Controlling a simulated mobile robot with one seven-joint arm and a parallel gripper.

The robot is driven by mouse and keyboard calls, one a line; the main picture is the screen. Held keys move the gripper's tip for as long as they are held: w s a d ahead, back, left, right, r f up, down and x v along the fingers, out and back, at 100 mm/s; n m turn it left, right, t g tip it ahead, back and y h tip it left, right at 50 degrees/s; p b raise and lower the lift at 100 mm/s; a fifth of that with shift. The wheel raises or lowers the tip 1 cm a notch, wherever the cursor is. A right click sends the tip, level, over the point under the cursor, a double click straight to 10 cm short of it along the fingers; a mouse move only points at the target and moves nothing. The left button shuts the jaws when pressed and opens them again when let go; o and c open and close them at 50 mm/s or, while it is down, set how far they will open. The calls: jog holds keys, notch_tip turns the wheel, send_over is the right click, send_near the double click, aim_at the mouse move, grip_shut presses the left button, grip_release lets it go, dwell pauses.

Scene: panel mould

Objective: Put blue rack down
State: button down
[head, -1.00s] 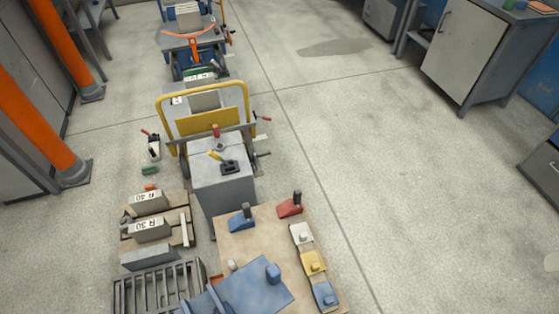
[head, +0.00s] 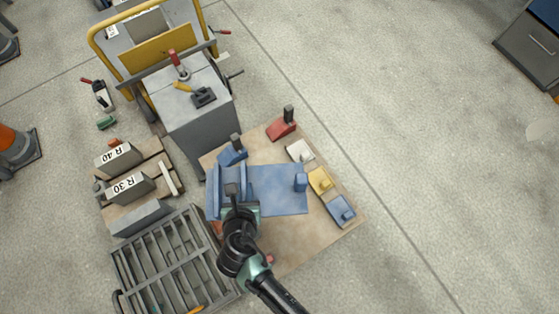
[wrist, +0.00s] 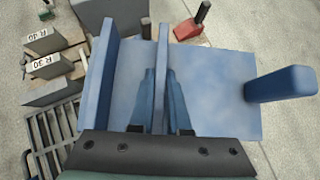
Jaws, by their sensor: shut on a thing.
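The blue rack (head: 272,188) has a flat plate, upright fins on its left part and a blue block standing at its right. My gripper (head: 233,192) is shut on one upright fin of the rack. In the wrist view the rack (wrist: 215,85) fills the middle, and my gripper's fingers (wrist: 160,105) lie on both sides of its middle fin. In the head view the rack overlaps the tan board (head: 285,238). I cannot tell whether it touches the board or hangs just above it. The board's surface under the rack is hidden.
A blue clamp-like piece (head: 232,152) and a red one (head: 281,125) stand at the board's far edge. White (head: 300,150), yellow (head: 320,180) and blue (head: 341,210) blocks line its right side. A grey slatted grate (head: 170,262) lies left.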

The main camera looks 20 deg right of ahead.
jog(key=w+d+f+m+g+h+b, duration=0.2)
jog(key=w+d+f+m+b, duration=0.3)
jog(key=b, duration=0.6)
jog(key=w+d+f+m+g+h+b, duration=0.1)
jog(key=f+m+g+h+b, duration=0.15)
jog(key=f+b, duration=0.75)
jog(key=w+d+f+m+g+h+b, duration=0.25)
jog(key=w+f+m+b, duration=0.2)
jog(key=b, duration=0.85)
jog(key=shift+m+y, duration=0.3)
jog(key=f+b, duration=0.2)
jog(key=f, duration=0.1)
jog(key=f+b, duration=0.3)
jog(key=s+f+b, duration=0.1)
jog(key=f+b, duration=0.1)
jog(key=f, duration=0.1)
jog(key=shift+d+f, duration=0.2)
jog(key=shift+f, duration=0.15)
jog(key=shift+r, duration=0.15)
jog(key=c, duration=0.9)
grip_release()
